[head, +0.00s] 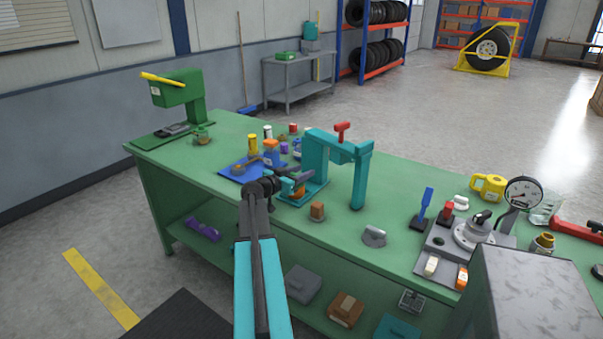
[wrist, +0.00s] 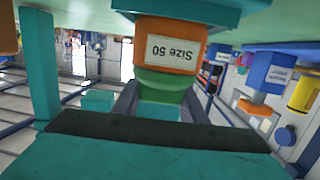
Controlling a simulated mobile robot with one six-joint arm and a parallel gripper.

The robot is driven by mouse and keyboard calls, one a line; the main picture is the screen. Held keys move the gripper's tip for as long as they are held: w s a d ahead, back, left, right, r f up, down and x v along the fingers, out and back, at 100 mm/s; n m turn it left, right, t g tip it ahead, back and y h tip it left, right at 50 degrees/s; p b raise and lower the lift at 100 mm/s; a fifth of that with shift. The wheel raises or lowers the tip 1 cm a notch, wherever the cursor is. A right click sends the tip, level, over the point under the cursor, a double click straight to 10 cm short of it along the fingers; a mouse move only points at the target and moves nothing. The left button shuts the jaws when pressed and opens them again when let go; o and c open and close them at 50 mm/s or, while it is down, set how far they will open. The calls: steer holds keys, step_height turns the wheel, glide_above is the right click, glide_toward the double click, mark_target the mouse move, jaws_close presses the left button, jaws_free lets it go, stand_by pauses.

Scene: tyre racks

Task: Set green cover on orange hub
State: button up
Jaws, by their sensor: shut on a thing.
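The orange hub (head: 298,191) stands on the base of a teal press (head: 316,155), beneath its arm. In the wrist view, which looks upside down, the hub (wrist: 177,50) bears a white "Size 50" label and stands on a teal plate. My gripper (head: 284,181) is at the hub from the left. Its fingers (wrist: 161,104) are shut on the green cover (wrist: 160,83), which lines up with the hub's top. Cover and hub look touching, but I cannot tell whether the cover is fully seated. In the head view my gripper mostly hides the cover.
A blue tray (head: 229,172) with small parts lies left of the press. Yellow cylinder (head: 253,144) and orange-topped blue block (head: 271,147) stand close behind my gripper. A green press (head: 182,98) stands at the bench's far left.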

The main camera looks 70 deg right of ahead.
mark_target(294, 175)
steer(key=o, duration=1)
steer(key=shift+f, duration=0.1)
steer(key=shift+a, duration=0.2)
steer(key=v, duration=1)
steer(key=shift+b, duration=0.3)
steer(key=shift+v, duration=0.85)
steer(key=shift+w+d, duration=0.1)
steer(key=shift+w, duration=0.1)
